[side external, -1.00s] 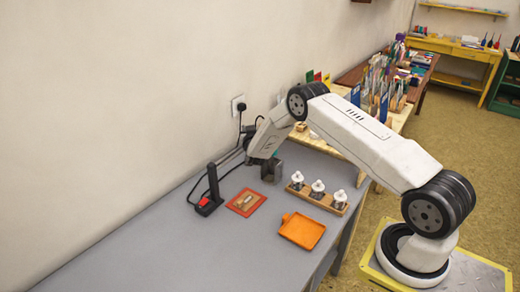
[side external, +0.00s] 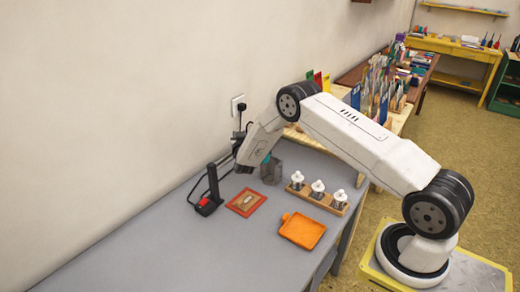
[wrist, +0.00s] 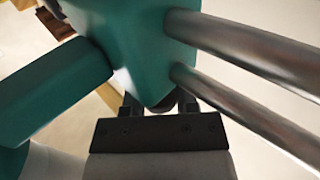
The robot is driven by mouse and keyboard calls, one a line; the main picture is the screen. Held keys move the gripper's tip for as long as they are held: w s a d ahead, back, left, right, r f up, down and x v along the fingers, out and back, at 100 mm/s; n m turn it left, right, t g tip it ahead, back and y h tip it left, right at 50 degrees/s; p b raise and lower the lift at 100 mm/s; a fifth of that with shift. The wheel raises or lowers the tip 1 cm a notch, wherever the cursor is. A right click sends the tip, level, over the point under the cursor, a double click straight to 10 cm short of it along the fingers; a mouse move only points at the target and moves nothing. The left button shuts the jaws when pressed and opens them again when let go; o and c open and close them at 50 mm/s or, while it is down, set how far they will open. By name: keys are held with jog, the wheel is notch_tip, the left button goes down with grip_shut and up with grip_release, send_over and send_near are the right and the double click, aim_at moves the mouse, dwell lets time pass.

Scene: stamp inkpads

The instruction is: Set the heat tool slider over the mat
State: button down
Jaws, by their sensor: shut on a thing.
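My gripper (wrist: 160,106) is shut on a teal piece (wrist: 130,45) with two metal rods (wrist: 245,50), seen close up in the wrist view. This looks like the heat tool slider, though its full shape is cut off. In the side view only a small teal part (side external: 265,158) shows beside my wrist, and the jaw tips are hard to make out.
A black upright device with a red part (side external: 205,202) stands left of the mat, with a black cable to the wall. A grey block (side external: 272,171) stands beside my gripper.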

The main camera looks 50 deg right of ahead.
jog(key=a, duration=1)
jog(key=shift+a, duration=0.1)
jog(key=shift+c, duration=2)
grip_release()
jog(key=v, duration=0.7)
jog(key=shift+s+a, duration=0.3)
jog(key=shift+s, duration=0.05)
jog(key=shift+w+r, duration=0.1)
jog(key=shift+r, duration=0.05)
